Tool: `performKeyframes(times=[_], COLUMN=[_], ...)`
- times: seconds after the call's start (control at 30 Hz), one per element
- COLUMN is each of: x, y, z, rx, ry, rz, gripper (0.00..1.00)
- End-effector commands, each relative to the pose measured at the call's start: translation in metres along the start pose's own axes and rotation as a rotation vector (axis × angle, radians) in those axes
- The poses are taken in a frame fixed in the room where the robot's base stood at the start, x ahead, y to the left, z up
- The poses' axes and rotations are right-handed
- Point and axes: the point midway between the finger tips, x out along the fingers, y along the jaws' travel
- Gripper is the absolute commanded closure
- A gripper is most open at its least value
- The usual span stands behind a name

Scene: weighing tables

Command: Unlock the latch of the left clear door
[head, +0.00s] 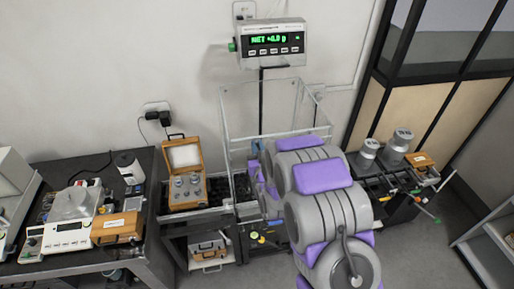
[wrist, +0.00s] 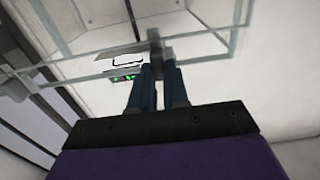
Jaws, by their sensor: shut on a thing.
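A clear draft case (head: 240,125) with clear walls and thin pale edges stands below the scale display. My arm covers its right front part in the head view. In the wrist view, the two dark blue fingers of my gripper (wrist: 157,72) point up to the clear case's edge (wrist: 205,52). Their tips are close together on a small grey piece (wrist: 154,38) at that edge, which looks like the latch. My gripper is shut on it. Whether the latch is turned cannot be told. In the head view my gripper is mostly hidden behind my arm.
The scale display (head: 272,44) stands on a post behind the case. A wooden weight box (head: 186,160) with its lid up is left of the case. A balance (head: 68,225) sits on the left table. Metal weights (head: 397,145) stand on the right table.

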Motion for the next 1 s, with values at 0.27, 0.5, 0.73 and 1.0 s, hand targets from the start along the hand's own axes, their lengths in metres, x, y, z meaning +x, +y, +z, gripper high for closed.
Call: performKeyframes(times=[0.27, 0.5, 0.73, 1.0], x=[0.0005, 0.0006, 0.0006, 0.0008], y=[-0.0024, -0.0011, 0.0008, 0.0028], z=[0.0006, 0.0024, 0.0045, 0.0057], rx=[0.017, 0.12, 0.311, 0.568], ry=[0.001, 0.002, 0.004, 0.004], rz=[-0.006, -0.005, -0.005, -0.006], gripper=[1.0, 1.0, 1.0, 1.0])
